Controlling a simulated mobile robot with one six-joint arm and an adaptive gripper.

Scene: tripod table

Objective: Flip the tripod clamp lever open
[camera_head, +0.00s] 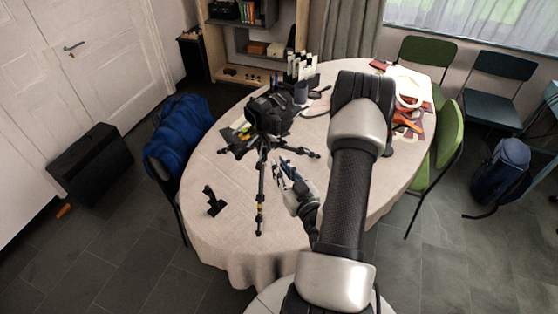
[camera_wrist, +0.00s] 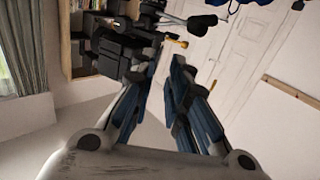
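A black tripod (camera_head: 262,180) stands on the round, cloth-covered table (camera_head: 225,210), legs spread, with a black camera (camera_head: 270,114) on top. My gripper (camera_head: 280,170) is just right of the tripod's column, below the camera. In the wrist view my gripper (camera_wrist: 161,72) has its two blue-padded fingers apart, with nothing clearly held between them. The tripod head (camera_wrist: 128,48) is beyond the left finger. A small gold-coloured piece (camera_wrist: 177,42) shows just past the fingertips; I cannot tell whether it is the clamp lever. The lever's position is not clear in either view.
A small black stand (camera_head: 213,202) is on the table's left part. A dark cup (camera_head: 301,92) and white upright items stand behind the camera. Red and white cloths (camera_head: 405,105) lie at the right. A chair with a blue jacket (camera_head: 185,130) touches the left side.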

